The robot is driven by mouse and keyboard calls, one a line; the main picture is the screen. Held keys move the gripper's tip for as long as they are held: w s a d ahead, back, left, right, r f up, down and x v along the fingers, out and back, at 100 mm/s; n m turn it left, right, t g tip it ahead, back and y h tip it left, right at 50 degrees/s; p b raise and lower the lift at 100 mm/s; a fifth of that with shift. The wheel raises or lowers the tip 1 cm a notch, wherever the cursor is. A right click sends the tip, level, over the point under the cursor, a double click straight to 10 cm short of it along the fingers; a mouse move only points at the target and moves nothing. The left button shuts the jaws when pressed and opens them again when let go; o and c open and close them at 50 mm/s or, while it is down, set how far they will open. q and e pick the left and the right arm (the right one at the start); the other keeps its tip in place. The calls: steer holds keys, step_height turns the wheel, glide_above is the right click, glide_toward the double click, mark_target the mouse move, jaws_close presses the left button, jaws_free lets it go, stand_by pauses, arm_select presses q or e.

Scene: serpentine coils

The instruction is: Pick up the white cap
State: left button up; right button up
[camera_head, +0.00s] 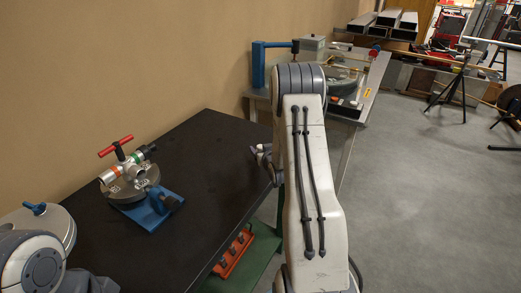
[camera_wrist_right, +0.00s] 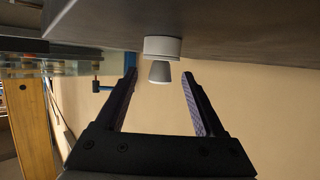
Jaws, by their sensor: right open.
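The white cap (camera_wrist_right: 160,47) shows in the right wrist view as a short, wide white cylinder against the dark table surface, which fills the top of this view. A narrower, tapered white piece (camera_wrist_right: 159,73) extends from it towards my right gripper. My right gripper (camera_wrist_right: 159,76) is open, its two fingers on either side of the tapered piece with gaps on both sides. In the head view my right gripper (camera_head: 262,156) is over the dark table's right edge, partly hidden by my arm.
The dark table (camera_head: 205,190) holds a round metal device with a red T-handle (camera_head: 115,147) and a blue base. A lidded round vessel (camera_head: 45,225) stands near my left arm. A second table with equipment (camera_head: 345,85) is behind. Grey floor is open at right.

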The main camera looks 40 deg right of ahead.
steer(key=shift+x, duration=1)
jaws_close()
steer(key=shift+r, duration=0.1)
